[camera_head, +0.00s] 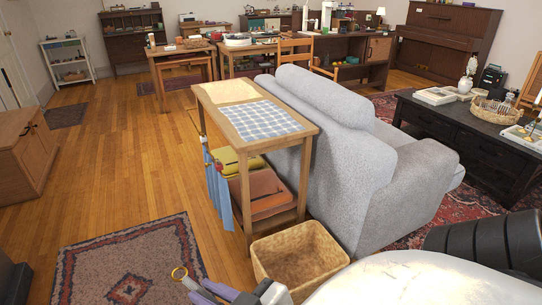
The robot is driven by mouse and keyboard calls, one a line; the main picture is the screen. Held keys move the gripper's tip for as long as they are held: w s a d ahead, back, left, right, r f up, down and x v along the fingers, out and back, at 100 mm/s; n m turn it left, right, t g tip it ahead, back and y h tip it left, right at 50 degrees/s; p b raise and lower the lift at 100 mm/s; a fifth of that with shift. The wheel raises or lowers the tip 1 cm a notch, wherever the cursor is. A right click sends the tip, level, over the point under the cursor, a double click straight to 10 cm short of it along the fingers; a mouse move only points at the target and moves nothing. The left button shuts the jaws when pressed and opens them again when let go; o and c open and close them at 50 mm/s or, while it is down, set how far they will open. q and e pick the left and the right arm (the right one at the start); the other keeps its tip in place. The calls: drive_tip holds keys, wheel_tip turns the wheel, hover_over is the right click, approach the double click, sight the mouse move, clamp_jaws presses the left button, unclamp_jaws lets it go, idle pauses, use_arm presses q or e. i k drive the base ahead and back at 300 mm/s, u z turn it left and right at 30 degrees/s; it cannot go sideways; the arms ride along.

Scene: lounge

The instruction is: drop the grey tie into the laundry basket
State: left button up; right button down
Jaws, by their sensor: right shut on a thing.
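The laundry basket (262,262) is a tan woven, open-topped box on the floor at the bottom centre. My right gripper (208,292) is at the bottom edge, just left of the basket's near side, partly cut off by the frame. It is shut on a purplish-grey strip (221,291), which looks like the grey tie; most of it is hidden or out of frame. My left gripper is not in view.
The wooden side table (262,146) with a checked cloth stands behind the basket, with folded cloths on its shelf and blue cloth hanging from its side. The grey sofa (350,170) is to its right. A patterned rug (130,270) and open wooden floor lie to the left.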

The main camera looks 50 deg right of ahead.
sight(300, 273)
drive_tip(key=i, duration=2.1)
drive_tip(key=z, duration=3.05)
drive_tip(key=i, duration=0.5)
drive_tip(key=z, duration=0.1)
